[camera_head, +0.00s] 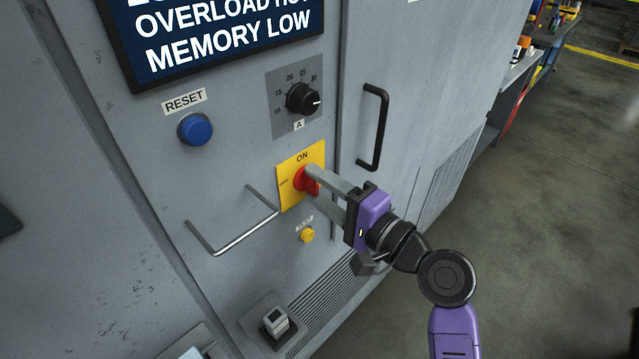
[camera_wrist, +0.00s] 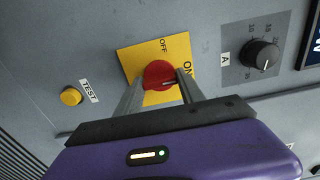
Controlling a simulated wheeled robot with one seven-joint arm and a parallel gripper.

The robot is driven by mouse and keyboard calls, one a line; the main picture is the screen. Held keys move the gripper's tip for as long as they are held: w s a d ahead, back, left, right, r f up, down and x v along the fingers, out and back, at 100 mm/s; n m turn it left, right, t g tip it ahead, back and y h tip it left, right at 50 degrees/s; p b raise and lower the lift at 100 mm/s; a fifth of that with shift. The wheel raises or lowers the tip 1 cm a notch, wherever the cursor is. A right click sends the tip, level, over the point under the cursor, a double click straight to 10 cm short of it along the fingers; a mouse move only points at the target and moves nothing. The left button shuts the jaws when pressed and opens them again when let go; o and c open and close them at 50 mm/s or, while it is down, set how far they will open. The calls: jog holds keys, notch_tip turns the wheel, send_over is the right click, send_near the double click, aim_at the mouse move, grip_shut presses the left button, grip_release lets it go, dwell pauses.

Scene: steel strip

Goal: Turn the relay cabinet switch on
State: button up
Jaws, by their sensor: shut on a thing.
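The switch is a red rotary knob (camera_head: 303,179) on a yellow plate (camera_head: 288,199) on the grey cabinet front. In the head view the plate has ON at its top and OFF at its left. My gripper (camera_head: 309,183) is shut on the knob, one finger on each side. In the wrist view the red knob (camera_wrist: 157,73) sits between the two fingers, with OFF above it and ON to its right. A small pale mark shows on the knob's lower right, on the ON side. The fingers partly hide the knob and plate.
A black dial (camera_head: 302,98) and a blue RESET button (camera_head: 195,129) are above. A small yellow button (camera_head: 307,235) is below. A metal bar handle (camera_head: 232,244) is at lower left, and a black door handle (camera_head: 373,126) stands out at the right. Open floor (camera_head: 560,200) lies at right.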

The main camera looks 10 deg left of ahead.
jog(key=o, duration=1.4)
jog(key=shift+c, duration=0.2)
jog(key=b+v, duration=0.2)
jog(key=v, duration=0.5)
jog(key=shift+s+d, duration=0.25)
jog(key=shift+d, duration=0.1)
